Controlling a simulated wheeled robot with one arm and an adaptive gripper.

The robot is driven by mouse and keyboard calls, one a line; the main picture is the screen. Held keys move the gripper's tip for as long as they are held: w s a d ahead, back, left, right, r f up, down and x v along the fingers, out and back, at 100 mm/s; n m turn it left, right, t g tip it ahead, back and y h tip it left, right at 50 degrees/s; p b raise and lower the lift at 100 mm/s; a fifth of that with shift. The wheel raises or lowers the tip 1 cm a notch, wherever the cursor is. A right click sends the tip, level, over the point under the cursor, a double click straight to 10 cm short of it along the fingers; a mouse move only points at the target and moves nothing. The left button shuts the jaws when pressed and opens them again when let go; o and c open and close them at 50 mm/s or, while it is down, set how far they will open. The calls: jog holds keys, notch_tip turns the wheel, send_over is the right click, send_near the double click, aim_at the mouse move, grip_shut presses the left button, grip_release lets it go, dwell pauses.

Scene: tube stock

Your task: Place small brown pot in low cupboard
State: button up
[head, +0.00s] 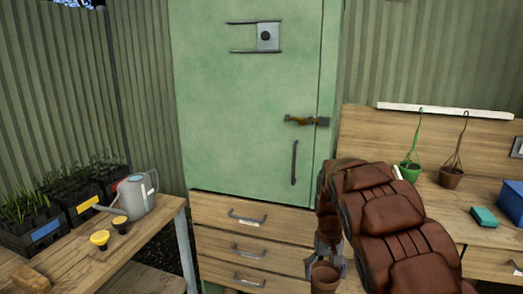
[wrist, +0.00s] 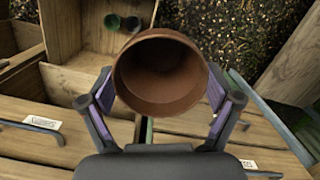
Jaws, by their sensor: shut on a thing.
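My gripper (head: 328,268) is shut on the small brown pot (head: 324,279), low in front of the wooden drawers in the head view. In the wrist view my gripper (wrist: 160,100) has a finger on each side of the brown pot (wrist: 160,72), whose open mouth faces the camera. The low cupboard cannot be made out for certain.
Wooden drawers (head: 245,235) stand below a closed green cabinet (head: 240,110). A bench at left holds a watering can (head: 137,195) and plant trays (head: 75,205). A right bench holds a blue box (head: 510,203); green (head: 409,171) and brown (head: 451,177) hanging pots are there.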

jog(key=r+p, duration=0.2)
jog(key=p, duration=0.1)
jog(key=s+r+p, duration=0.1)
jog(key=r+p, duration=0.1)
jog(key=p, duration=0.1)
jog(key=shift+s, duration=0.15)
jog(key=shift+f, duration=0.1)
